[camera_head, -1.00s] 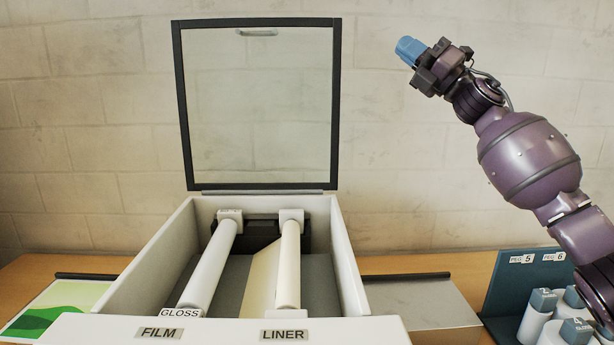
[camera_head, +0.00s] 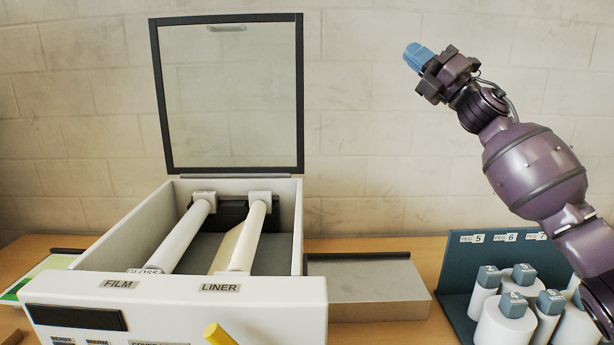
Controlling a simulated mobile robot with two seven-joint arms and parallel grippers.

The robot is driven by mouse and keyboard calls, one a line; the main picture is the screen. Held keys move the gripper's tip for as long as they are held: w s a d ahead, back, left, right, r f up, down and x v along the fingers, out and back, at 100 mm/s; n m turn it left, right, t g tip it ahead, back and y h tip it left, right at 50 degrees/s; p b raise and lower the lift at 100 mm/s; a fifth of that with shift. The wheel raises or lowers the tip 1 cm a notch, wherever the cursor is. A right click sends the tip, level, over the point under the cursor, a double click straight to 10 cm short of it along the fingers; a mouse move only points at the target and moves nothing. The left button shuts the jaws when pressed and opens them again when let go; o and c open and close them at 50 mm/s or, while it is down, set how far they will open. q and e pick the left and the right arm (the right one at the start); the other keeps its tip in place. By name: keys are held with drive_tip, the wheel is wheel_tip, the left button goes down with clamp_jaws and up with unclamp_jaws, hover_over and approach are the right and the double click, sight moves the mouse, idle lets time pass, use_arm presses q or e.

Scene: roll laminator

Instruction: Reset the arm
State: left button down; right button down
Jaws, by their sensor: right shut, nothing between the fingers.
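My right gripper (camera_head: 417,57) is raised at the upper right, in front of the wall. Its blue fingers are shut, with nothing seen between them, and point up and left. It is well clear of the laminator and the table. My right arm comes in from the lower right edge. My left gripper is out of view.
The white laminator (camera_head: 180,305) stands at the left with its framed clear lid (camera_head: 303,100) open upright. Inside are a film roll (camera_head: 182,238) and a liner roll (camera_head: 243,238). A grey metal plate (camera_head: 365,285) is beside it. A teal rack (camera_head: 452,285) holds several white rolls below my arm.

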wheel_tip(320, 180, down, 20)
drive_tip(key=d+m+t+h, duration=0.2)
drive_tip(key=m+t+h, duration=0.5)
drive_tip(key=m+h, duration=0.6)
drive_tip(key=s+d+f+m+g+h, duration=0.1)
drive_tip(key=s+f+m+g+h, duration=0.2)
drive_tip(key=s+f+m, duration=0.3)
drive_tip(key=s+d+f+m+g+h, duration=0.2)
drive_tip(key=s+f+m, duration=0.4)
drive_tip(key=f, duration=0.9)
drive_tip(key=s+d+f+m+g+h, duration=0.2)
drive_tip(key=s+f+m+g+h, duration=0.2)
drive_tip(key=s+f, duration=0.6)
drive_tip(key=shift+s+f+m, duration=0.25)
drive_tip(key=shift+f+m, duration=0.3)
drive_tip(key=shift+m, duration=0.35)
drive_tip(key=s+f+m+g, duration=0.3)
drive_tip(key=s+f+g, duration=0.15)
drive_tip(key=s, duration=0.85)
drive_tip(key=s+f+m+g, duration=0.25)
drive_tip(key=s+g, duration=0.25)
drive_tip(key=s, duration=0.8)
drive_tip(key=w+f+n+t+y, duration=0.1)
drive_tip(key=w+f+t, duration=0.6)
drive_tip(key=f, duration=0.3)
drive_tip(key=shift+w+a+f+t, duration=0.4)
drive_tip(key=shift+t, duration=0.45)
